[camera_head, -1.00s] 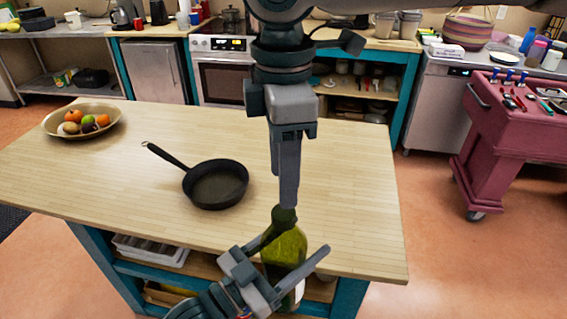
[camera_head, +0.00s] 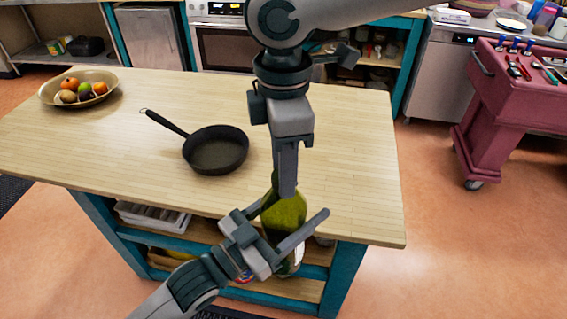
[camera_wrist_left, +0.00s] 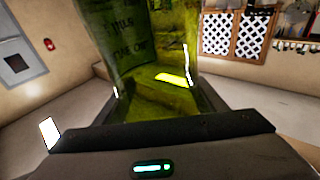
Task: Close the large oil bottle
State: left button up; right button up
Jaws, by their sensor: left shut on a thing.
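The large oil bottle (camera_head: 287,215) is green-yellow glass and roughly upright at the front edge of the wooden island. My left gripper (camera_head: 291,226) comes from the lower left and is shut around its body. In the left wrist view, the bottle (camera_wrist_left: 140,60) fills the space between the fingers, with printed lettering on it. My right gripper (camera_head: 286,192) points straight down over the bottle's top, and its fingers cover most of the neck. I cannot make out the mouth or a cap, or whether the right fingers grip anything.
A black frying pan (camera_head: 216,152) and a bowl of fruit (camera_head: 50,94) stand on the island (camera_head: 345,150). The shelf below holds a white tray (camera_head: 152,215). A red tool cart (camera_head: 510,95) stands at the right, with clear floor before it.

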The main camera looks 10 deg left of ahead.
jog(key=c, duration=0.7)
jog(key=shift+c, duration=0.2)
jog(key=o, duration=1.2)
jog(key=shift+o, duration=0.2)
notch_tip(320, 180, up, 12)
